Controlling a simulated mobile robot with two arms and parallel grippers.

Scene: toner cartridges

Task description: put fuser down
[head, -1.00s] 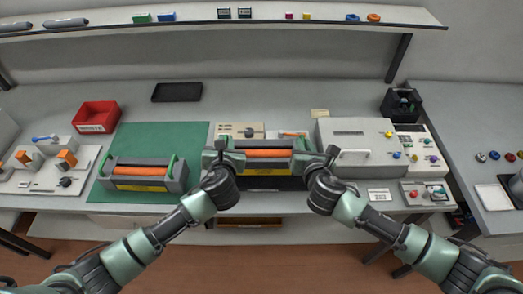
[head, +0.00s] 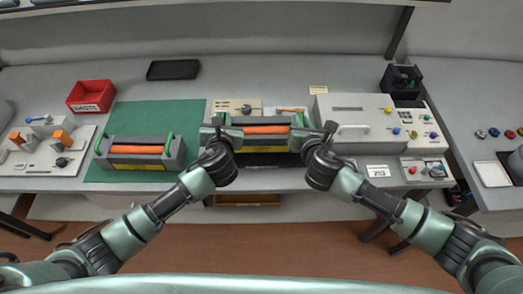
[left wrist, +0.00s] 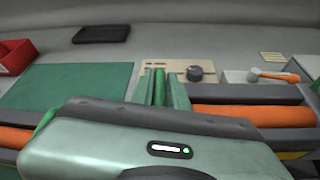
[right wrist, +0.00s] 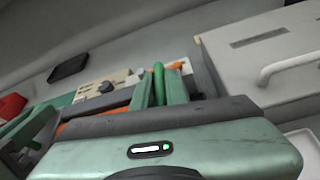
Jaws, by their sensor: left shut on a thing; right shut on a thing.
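A grey fuser (head: 265,140) with an orange roller, a yellow label and green end handles is held between both arms in the head view, over the front part of the bench. My left gripper (head: 221,131) is shut on its left green handle, seen in the left wrist view (left wrist: 159,88). My right gripper (head: 312,134) is shut on its right green handle, seen in the right wrist view (right wrist: 158,84). A second, similar fuser (head: 138,151) rests on the green mat (head: 160,115) to the left. The held fuser's underside is hidden.
A red waste bin (head: 91,96) and black tray (head: 173,69) stand behind. A beige panel with a knob (head: 235,106) lies behind the held fuser. A grey machine (head: 352,122) stands close to its right. The mat's back part is clear.

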